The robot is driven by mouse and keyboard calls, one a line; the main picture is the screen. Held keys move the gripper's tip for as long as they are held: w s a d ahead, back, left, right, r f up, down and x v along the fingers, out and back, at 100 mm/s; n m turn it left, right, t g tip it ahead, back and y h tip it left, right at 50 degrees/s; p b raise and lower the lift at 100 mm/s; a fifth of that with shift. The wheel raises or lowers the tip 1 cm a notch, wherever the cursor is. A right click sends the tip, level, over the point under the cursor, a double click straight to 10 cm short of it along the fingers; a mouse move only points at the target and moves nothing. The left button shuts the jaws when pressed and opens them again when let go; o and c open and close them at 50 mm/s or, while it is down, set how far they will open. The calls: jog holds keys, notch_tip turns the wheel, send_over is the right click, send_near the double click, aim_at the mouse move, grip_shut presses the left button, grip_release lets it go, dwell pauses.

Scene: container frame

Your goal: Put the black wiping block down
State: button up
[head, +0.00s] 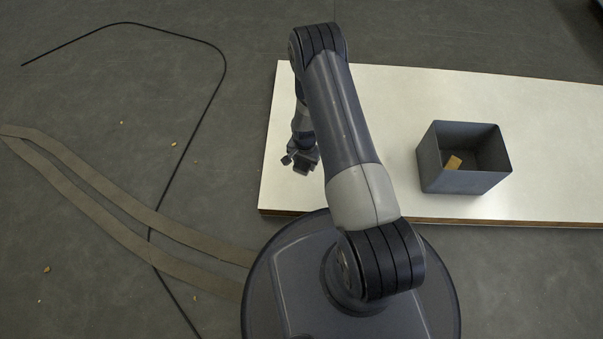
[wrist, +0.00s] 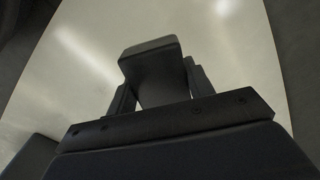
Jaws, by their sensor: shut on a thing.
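The black wiping block (wrist: 152,62) is between the two fingers of my gripper (wrist: 155,82) in the wrist view. The fingers are shut on it, one at each side. The pale board surface (wrist: 80,70) lies beyond the block in that view; I cannot tell the exact gap between them. In the head view my gripper (head: 301,162) hangs over the left end of the white board (head: 390,100). The block is small and dark there, at the gripper's lower end, and hard to tell from the fingers.
A grey open bin (head: 465,181) stands on the board to the right, with a tan piece (head: 453,163) inside. The board around my gripper is bare. A black cable (head: 215,95), a flat brown strap (head: 90,180) and small crumbs (head: 121,143) lie on the dark floor at left.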

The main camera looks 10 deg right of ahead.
notch_tip(320, 180, down, 7)
jog(key=shift+r+b, duration=0.2)
jog(key=shift+b, duration=0.85)
jog(key=shift+f, duration=0.2)
jog(key=o, duration=1.1)
jog(key=shift+r, duration=0.1)
notch_tip(320, 180, up, 12)
jog(key=p, duration=0.5)
jog(key=shift+r, duration=0.1)
jog(key=shift+a, duration=0.1)
